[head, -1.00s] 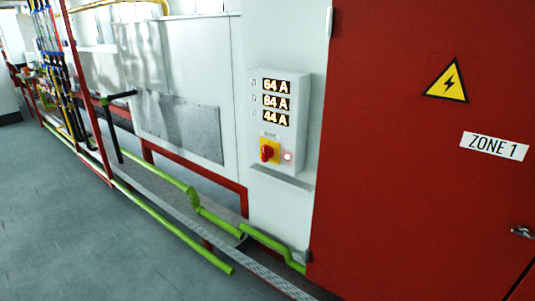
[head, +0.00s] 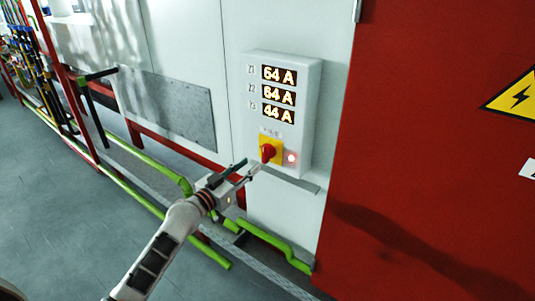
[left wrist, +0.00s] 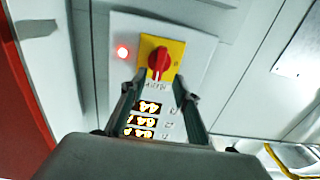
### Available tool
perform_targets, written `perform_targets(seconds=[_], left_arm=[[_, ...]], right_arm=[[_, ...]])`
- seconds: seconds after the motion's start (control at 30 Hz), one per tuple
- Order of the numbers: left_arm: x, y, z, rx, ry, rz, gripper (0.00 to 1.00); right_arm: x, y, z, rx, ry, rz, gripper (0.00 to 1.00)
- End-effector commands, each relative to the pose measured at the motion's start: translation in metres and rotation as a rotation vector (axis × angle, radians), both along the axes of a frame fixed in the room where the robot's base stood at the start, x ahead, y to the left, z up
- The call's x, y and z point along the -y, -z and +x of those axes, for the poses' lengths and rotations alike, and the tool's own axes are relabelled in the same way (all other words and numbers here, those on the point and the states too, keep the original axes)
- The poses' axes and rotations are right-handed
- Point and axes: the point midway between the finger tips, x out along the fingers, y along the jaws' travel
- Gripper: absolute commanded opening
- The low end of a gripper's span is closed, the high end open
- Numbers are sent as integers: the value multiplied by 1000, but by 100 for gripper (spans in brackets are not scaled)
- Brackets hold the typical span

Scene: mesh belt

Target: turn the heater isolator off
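The heater isolator is a red rotary knob (head: 268,152) on a yellow plate (head: 276,142), low on a white box (head: 305,110) on the wall. A red lamp (head: 291,158) glows beside it. My left gripper (head: 248,169) is open just in front of and slightly below the knob in the head view. In the left wrist view the knob (left wrist: 159,59) shows just beyond the two spread fingers (left wrist: 155,88). I cannot tell whether they touch it. My right gripper is not in view.
The box's displays (head: 279,95) read 64 A, 64 A and 44 A. A small ledge (head: 290,180) juts out under the box. A red cabinet (head: 430,150) stands to the right. Green pipes (head: 270,241) run low along the wall.

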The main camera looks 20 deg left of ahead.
Motion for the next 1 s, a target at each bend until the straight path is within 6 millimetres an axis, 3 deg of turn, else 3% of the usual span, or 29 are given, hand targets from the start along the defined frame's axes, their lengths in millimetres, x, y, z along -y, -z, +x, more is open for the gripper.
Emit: perform_targets(seconds=[0.4,0.83,0.97,1.0], left_arm=[[21,1,56,-2,0,-2,31],[25,1,65,-2,0,1,31],[25,1,65,-2,0,1,0],[25,1,65,-2,0,0,0]], right_arm=[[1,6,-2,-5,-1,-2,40],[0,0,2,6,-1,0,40],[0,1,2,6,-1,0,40],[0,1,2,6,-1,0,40]])
